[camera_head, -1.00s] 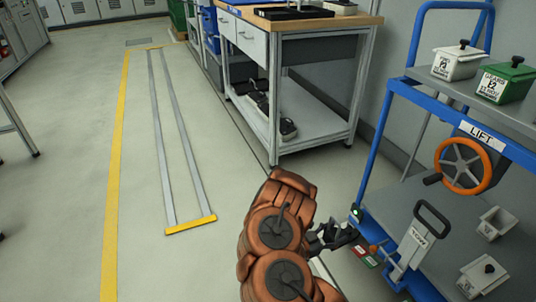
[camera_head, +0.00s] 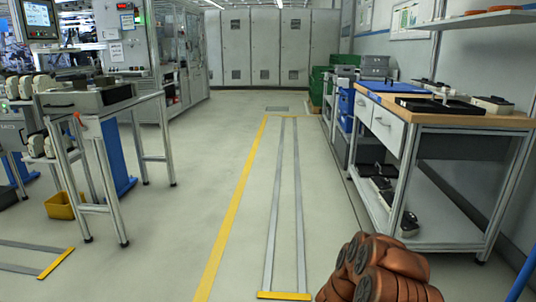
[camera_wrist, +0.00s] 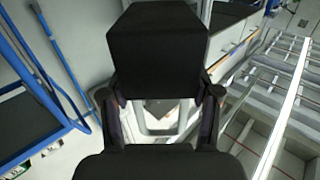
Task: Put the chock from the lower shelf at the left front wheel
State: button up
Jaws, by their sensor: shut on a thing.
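In the wrist view, my gripper (camera_wrist: 160,108) has a finger at each side and is shut on a black block (camera_wrist: 158,50), which may be the chock. The block has a flat face and a slanted upper face, and covers much of the view's centre. In the head view, my gripper is out of frame. The lower shelf (camera_head: 452,222) of the workbench at the right bears several black and pale items, too small to make out. The left front wheel is not seen in either current view.
The workbench top (camera_head: 470,118) carries trays. A blue tubular frame (camera_wrist: 40,75) stands left in the wrist view. Left in the head view are a metal stand (camera_head: 100,120) and a yellow bin (camera_head: 62,205). Floor beside the yellow line (camera_head: 228,225) is clear.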

jog(key=w+a+r+n+t+y, duration=0.25)
jog(key=a+r+n+y, duration=0.2)
jog(key=a+r, duration=0.35)
jog(key=w+a+r+n+t+y, duration=0.25)
jog(key=a+r+y, duration=0.25)
jog(key=a+r, duration=0.3)
jog(key=w+a+r+n+t+y, duration=0.2)
jog(key=w+a+r+n+y, duration=0.3)
jog(key=r, duration=0.5)
notch_tip(320, 180, up, 37)
jog(key=s+a+m+p, duration=0.1)
jog(key=p, duration=3.7)
jog(key=shift+m, duration=0.3)
jog(key=shift+s, duration=0.1)
